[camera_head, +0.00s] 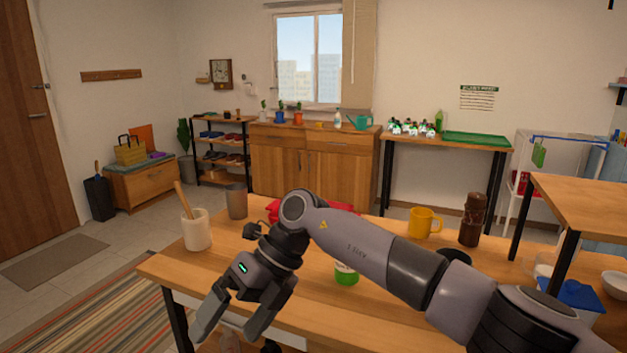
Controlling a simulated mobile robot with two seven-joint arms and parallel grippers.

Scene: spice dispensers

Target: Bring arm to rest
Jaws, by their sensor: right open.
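My right arm comes in from the right and reaches across the wooden table (325,296). My right gripper (228,335) points down at the table's front edge. Its two fingers are spread apart with nothing between them. My left gripper is not in view.
On the table stand a white crock (197,232) with a wooden utensil, a grey cup (237,201), a yellow mug (424,223) and a dark brown grinder-like object (472,220). A green-and-white container (346,274) and a red item (343,207) are partly hidden by my arm.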

